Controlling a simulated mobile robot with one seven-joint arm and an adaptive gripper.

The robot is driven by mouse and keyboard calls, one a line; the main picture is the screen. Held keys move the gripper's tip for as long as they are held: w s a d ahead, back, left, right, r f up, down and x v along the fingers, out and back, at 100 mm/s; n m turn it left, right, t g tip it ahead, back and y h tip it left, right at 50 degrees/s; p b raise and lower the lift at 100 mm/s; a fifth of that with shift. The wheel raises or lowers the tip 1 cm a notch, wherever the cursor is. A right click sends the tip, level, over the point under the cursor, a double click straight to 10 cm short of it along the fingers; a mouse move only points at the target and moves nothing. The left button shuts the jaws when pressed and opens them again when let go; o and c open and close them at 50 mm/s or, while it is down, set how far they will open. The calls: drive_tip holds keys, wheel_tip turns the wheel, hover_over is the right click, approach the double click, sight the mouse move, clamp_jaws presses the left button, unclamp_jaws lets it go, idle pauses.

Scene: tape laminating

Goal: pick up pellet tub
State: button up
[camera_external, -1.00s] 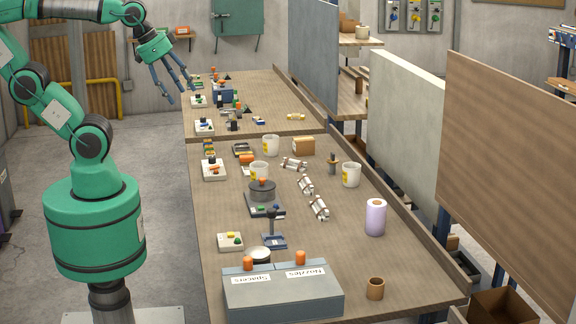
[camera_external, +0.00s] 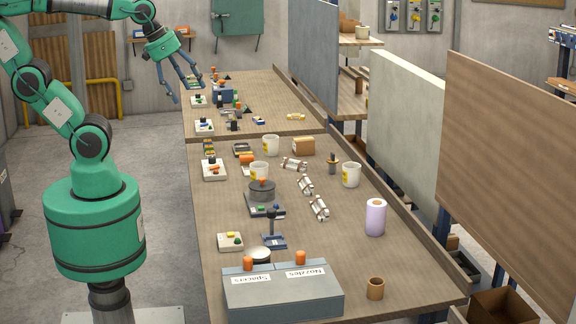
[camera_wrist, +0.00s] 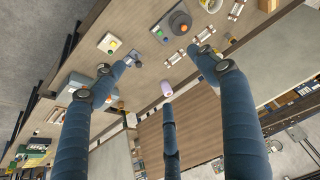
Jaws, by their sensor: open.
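A white tub also shows at the top edge of the wrist view (camera_wrist: 210,4). My gripper (camera_external: 184,84) is high above the left edge of the far bench, clear of the tubs. Its fingers are spread and empty, as the wrist view also shows (camera_wrist: 165,72).
A purple-white roll (camera_external: 375,217), a brown cup (camera_external: 376,289) and a grey box (camera_external: 283,292) stand on the near bench. White racks (camera_external: 305,185) lie between the tubs. A round grey device (camera_external: 262,192) is mid-bench. Tall panels (camera_external: 512,170) border the right side.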

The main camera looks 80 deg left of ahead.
drive_tip(key=w+a+f+n+g, duration=0.15)
drive_tip(key=w+a, duration=0.35)
drive_tip(key=w, duration=0.5)
drive_tip(key=n+g+p, duration=0.1)
drive_tip(key=n+g, duration=0.1)
drive_tip(key=g, duration=0.1)
hover_over(259, 174)
drive_tip(key=s+d, duration=0.2)
drive_tip(key=d, duration=0.1)
wheel_tip(259, 174, down, 16)
drive_tip(key=w+a+f+n, duration=0.1)
drive_tip(key=w+a+f, duration=0.1)
drive_tip(key=a+f, duration=0.4)
wheel_tip(259, 174, down, 4)
drive_tip(key=shift+w+g+p, duration=0.15)
drive_tip(key=shift+g+p, duration=0.2)
drive_tip(key=shift+f+b, duration=0.5)
drive_tip(key=shift+f, duration=3.8)
